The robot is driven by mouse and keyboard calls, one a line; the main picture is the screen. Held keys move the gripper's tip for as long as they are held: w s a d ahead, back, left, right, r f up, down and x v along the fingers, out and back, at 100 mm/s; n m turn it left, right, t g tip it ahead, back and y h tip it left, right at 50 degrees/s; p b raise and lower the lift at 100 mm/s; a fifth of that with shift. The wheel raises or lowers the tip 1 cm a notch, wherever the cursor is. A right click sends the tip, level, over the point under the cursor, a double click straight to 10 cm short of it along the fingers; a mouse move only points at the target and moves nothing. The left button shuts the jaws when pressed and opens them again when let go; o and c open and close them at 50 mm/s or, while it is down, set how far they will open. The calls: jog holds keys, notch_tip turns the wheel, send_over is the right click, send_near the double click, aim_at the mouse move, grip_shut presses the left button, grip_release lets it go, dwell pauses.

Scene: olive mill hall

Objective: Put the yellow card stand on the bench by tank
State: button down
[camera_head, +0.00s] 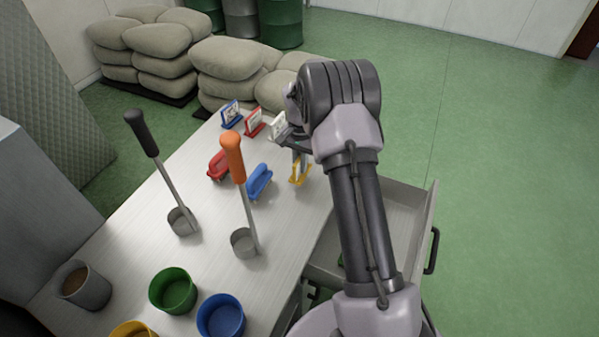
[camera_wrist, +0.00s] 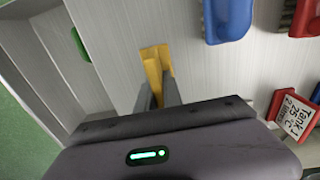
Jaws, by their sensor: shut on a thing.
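The yellow card stand (camera_head: 299,174) is at the bench's right edge, below my gripper (camera_head: 300,158). In the wrist view my gripper (camera_wrist: 158,95) is shut on the yellow card stand (camera_wrist: 154,62), which juts past the fingertips. I cannot tell whether its base touches the bench (camera_head: 215,270). A blue card stand (camera_head: 231,115), a red card stand (camera_head: 254,123) and a white card stand (camera_head: 279,126) are in a row at the far end. The red one's card (camera_wrist: 297,119) reads "Tank 1, 25 °C, 2 litres" in the wrist view.
A red-handled item (camera_head: 218,166) and a blue-handled item (camera_head: 259,181) lie left of the yellow stand. Tall ladles, one orange-handled (camera_head: 232,157), one black-handled (camera_head: 147,146), stand nearer. Several cups are in front. An open drawer (camera_head: 405,209) juts out right, with a green item (camera_wrist: 80,45) inside.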

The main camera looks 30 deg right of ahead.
jog(key=shift+f+b, duration=0.55)
jog(key=shift+f, duration=1.3)
jog(key=c, duration=1.5)
grip_release()
